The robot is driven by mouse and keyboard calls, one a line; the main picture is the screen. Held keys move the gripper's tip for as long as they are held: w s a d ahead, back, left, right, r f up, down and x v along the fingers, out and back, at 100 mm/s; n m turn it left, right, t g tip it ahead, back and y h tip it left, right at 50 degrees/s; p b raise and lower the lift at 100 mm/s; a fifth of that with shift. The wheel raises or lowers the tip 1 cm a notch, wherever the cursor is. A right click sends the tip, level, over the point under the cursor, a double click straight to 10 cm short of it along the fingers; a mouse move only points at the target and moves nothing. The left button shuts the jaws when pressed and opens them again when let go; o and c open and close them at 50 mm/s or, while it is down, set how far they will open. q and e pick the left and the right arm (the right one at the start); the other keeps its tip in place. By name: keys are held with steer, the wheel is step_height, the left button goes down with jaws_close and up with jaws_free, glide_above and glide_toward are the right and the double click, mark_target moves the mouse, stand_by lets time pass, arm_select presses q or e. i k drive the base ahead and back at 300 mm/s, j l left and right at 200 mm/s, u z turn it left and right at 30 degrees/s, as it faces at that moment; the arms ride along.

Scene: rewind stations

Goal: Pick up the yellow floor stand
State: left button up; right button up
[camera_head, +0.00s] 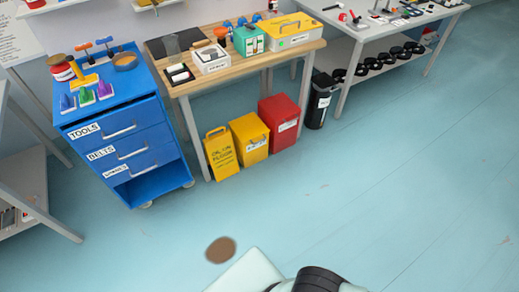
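The yellow floor stand (221,153) stands upright on the floor, below the front left part of the wooden workbench. It has dark lettering on its face and a handle-like opening at its top. It is between the blue drawer cart and a yellow bin, close beside the bin. Neither of my grippers is in view. Only a pale and black part, likely my own body, shows at the bottom edge.
The blue drawer cart (134,139) is left of the stand. The yellow bin (251,139), a red bin (280,121) and a black bin (320,101) line up rightward. A brown round patch (220,250) lies on the otherwise open floor. The workbench (232,74) overhangs behind.

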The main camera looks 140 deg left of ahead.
mark_target(219, 148)
steer(key=u, duration=5.05)
steer(key=i+l+u, duration=0.1)
steer(key=u, duration=0.7)
steer(key=i+l+u, duration=0.45)
steer(key=l, duration=0.15)
steer(key=i+l+u, duration=0.2)
steer(key=l, duration=0.15)
steer(key=i+l, duration=0.15)
steer(key=l, duration=0.2)
steer(key=i+l+u, duration=0.1)
steer(key=l, duration=0.25)
steer(key=i+l, duration=0.15)
steer(key=l, duration=0.2)
steer(key=i+l, duration=0.55)
steer(key=l, duration=0.25)
